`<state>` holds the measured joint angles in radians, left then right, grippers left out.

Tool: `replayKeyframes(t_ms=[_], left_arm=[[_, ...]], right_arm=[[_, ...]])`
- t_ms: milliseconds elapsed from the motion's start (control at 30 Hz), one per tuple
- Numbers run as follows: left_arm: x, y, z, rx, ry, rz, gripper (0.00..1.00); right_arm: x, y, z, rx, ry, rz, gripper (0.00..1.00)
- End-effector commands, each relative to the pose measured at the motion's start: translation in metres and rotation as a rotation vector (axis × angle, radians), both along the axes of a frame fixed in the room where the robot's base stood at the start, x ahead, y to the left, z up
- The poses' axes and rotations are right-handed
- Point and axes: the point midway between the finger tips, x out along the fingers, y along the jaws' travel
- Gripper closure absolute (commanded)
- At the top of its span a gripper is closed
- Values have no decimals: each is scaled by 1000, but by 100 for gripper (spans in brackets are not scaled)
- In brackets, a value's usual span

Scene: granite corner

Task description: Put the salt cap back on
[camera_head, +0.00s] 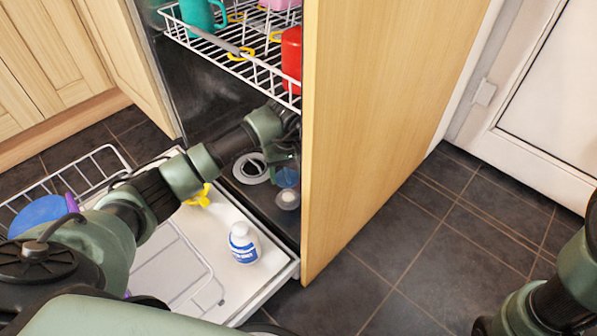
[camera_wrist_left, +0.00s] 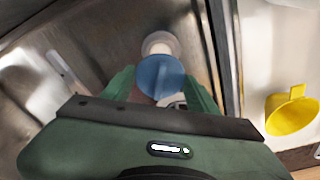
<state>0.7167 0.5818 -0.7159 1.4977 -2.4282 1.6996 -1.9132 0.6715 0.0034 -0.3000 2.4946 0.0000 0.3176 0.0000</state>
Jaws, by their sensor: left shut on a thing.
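My left gripper (camera_head: 286,168) is inside the open dishwasher, low over its floor, and is partly hidden by its own arm. It is shut on the blue salt cap (camera_head: 287,178). In the left wrist view the blue cap (camera_wrist_left: 160,76) shows between the fingertips (camera_wrist_left: 160,88). A pale round piece (camera_head: 287,200) shows just past the cap; I cannot tell if it is part of the cap. The salt opening (camera_head: 250,168), a white ring with a dark middle, lies in the dishwasher floor left of the gripper. My right gripper is not in view.
A white salt bottle (camera_head: 244,246) with a blue label and a yellow funnel (camera_head: 201,195) are on the lowered door (camera_head: 225,290). The wire upper rack (camera_head: 250,68) with cups hangs above my arm. A wooden panel (camera_head: 380,110) stands close on the right.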

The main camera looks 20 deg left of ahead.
Motion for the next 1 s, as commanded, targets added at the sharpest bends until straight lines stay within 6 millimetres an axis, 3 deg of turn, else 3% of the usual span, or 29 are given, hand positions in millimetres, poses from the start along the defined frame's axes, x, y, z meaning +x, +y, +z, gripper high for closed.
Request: replayKeyframes(t_ms=[267,633,1000], left_arm=[[1,1,-11,1,1,3,86],[1,0,-47,-2,1,3,86],[1,1,-63,1,0,2,86]], right_arm=[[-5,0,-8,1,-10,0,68],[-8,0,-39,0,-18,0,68],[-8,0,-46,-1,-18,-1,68]])
